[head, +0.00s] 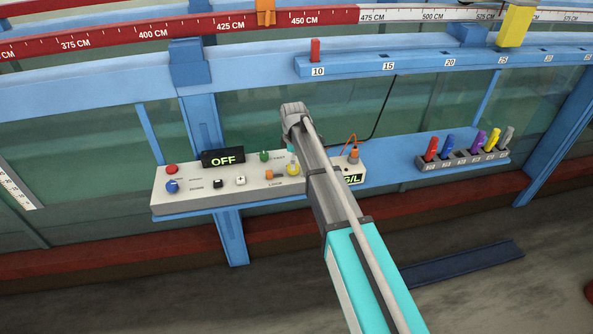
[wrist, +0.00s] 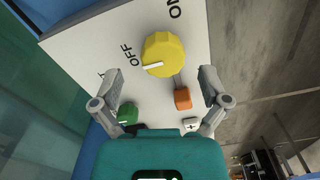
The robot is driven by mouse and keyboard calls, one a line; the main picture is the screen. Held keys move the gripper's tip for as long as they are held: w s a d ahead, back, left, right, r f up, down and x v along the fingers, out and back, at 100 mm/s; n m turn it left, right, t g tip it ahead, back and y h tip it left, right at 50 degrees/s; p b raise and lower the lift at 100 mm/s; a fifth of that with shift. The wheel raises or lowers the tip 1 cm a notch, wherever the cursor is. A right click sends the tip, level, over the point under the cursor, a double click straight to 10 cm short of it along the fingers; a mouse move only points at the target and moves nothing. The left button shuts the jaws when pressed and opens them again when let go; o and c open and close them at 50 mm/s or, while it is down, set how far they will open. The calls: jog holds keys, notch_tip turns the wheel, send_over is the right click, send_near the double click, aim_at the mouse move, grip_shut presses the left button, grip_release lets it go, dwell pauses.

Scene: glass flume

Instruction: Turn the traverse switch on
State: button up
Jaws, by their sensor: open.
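The control box (head: 203,190) sits on the blue shelf. Its yellow rotary knob (head: 293,170) is near the box's right end, partly covered by my arm. In the wrist view, the yellow knob (wrist: 162,54) has a white pointer line aimed at the OFF marking (wrist: 131,56); the ON marking (wrist: 174,9) is further round. No traverse label is readable. My gripper (wrist: 160,82) is open and empty, its fingers spread wide on either side below the knob, apart from it. In the head view, only a bit of my gripper (head: 291,148) shows above the knob.
The box also carries a dark display (head: 223,158) reading OFF, a red button (head: 171,169), a blue knob (head: 172,186), a green knob (head: 264,156) and an orange switch (wrist: 182,98). A rack (head: 462,160) of coloured pieces stands right on the shelf. Glass lies behind.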

jog(key=shift+f+b, duration=1)
jog(key=shift+f, duration=0.25)
jog(key=shift+c, duration=0.2)
jog(key=c, duration=1.1)
jog(key=shift+d, duration=0.2)
jog(key=shift+a, duration=0.15)
